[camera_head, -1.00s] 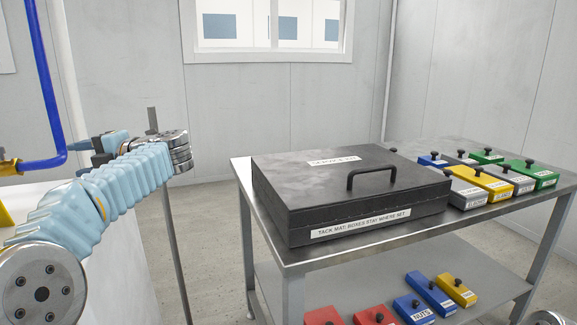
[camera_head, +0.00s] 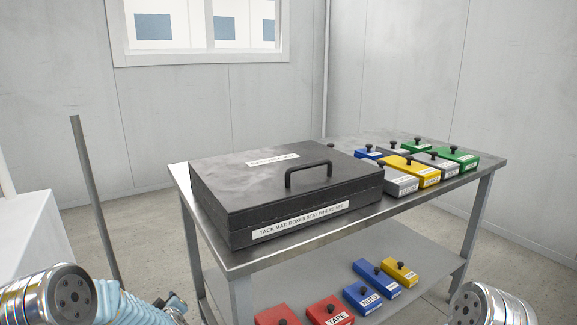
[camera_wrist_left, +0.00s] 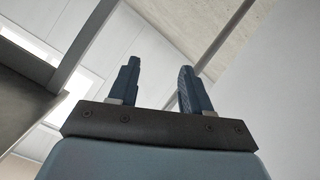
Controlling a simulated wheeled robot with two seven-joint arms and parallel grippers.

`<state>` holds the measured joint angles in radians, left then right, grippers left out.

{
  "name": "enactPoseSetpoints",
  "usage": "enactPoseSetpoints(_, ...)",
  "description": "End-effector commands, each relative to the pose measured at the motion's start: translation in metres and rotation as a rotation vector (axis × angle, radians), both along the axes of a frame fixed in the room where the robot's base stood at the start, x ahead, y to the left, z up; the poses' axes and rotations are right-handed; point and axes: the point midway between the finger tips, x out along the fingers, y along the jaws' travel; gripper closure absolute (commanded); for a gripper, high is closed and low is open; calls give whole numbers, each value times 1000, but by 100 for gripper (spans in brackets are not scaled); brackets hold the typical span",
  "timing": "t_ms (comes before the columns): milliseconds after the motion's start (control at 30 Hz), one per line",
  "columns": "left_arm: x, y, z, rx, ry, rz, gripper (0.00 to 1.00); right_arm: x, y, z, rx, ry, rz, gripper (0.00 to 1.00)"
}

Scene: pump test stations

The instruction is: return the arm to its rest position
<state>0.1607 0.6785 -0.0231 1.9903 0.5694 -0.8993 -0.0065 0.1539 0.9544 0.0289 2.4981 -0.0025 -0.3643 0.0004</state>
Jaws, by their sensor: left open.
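My left arm, in a light blue ribbed sleeve (camera_head: 125,305), is low at the bottom left of the head view. Its gripper is mostly out of that view or hidden by the arm. In the left wrist view my left gripper (camera_wrist_left: 158,88) shows two dark fingers apart with nothing between them. A silver joint of my right arm (camera_head: 482,303) shows at the bottom right of the head view; the right gripper is not in view.
A metal table (camera_head: 235,258) carries a closed black case (camera_head: 285,190) with a handle, and several coloured boxes (camera_head: 412,170). More boxes (camera_head: 368,285) stand on its lower shelf. A thin grey post (camera_head: 95,195) stands at left, beside a white block (camera_head: 35,240).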

Motion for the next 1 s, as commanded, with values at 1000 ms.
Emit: enactPoseSetpoints(1000, -327, -251, -204, -354, 952, -1025, 52, 0, 0, 0, 0, 0, 0, 25)
